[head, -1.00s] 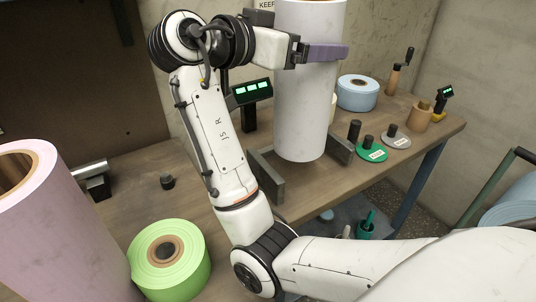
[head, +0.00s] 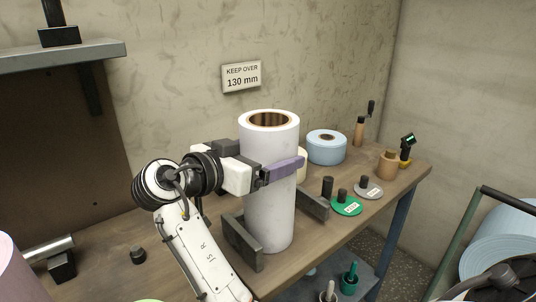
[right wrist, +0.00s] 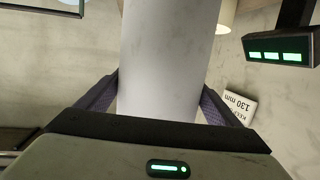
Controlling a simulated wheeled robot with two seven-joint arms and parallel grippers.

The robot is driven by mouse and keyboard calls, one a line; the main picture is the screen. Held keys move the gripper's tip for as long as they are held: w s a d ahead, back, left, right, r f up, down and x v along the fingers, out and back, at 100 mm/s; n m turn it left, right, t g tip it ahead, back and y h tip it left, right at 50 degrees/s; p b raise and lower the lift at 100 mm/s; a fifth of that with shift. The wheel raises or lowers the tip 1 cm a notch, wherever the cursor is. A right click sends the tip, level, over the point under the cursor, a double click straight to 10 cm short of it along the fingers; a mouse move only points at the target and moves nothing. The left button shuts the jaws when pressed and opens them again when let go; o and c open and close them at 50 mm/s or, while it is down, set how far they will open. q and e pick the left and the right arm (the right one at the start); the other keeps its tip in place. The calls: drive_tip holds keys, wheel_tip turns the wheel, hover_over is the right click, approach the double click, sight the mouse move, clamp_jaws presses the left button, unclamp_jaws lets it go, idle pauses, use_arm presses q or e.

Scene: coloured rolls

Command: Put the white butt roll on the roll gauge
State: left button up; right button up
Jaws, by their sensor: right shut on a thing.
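The white butt roll (head: 268,215) stands upright in the head view, its brown hollow core visible at the top. It also fills the middle of the right wrist view (right wrist: 170,60). My right gripper (head: 283,172) is shut around the roll's side at mid height, its purple fingers on either side. The roll's lower end is between the two dark upright plates of the roll gauge (head: 242,242). I cannot tell whether its bottom touches the surface. A display with green lights (right wrist: 278,56) shows in the right wrist view; my left gripper is not in view.
A blue roll (head: 326,149), a green disc (head: 346,207), a grey disc (head: 369,192) and a brown cup (head: 388,165) stand on the bench to the right. A sign (head: 241,77) reads "KEEP OVER 130 mm".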

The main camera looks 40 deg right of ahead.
drive_tip(key=shift+r, duration=0.1)
drive_tip(key=o, duration=1.9)
drive_tip(key=shift+f, duration=0.2)
drive_tip(key=shift+o, duration=0.2)
drive_tip(key=b+v, duration=0.1)
drive_tip(key=v, duration=0.6)
drive_tip(key=shift+a, duration=0.3)
drive_tip(key=shift+r, duration=0.15)
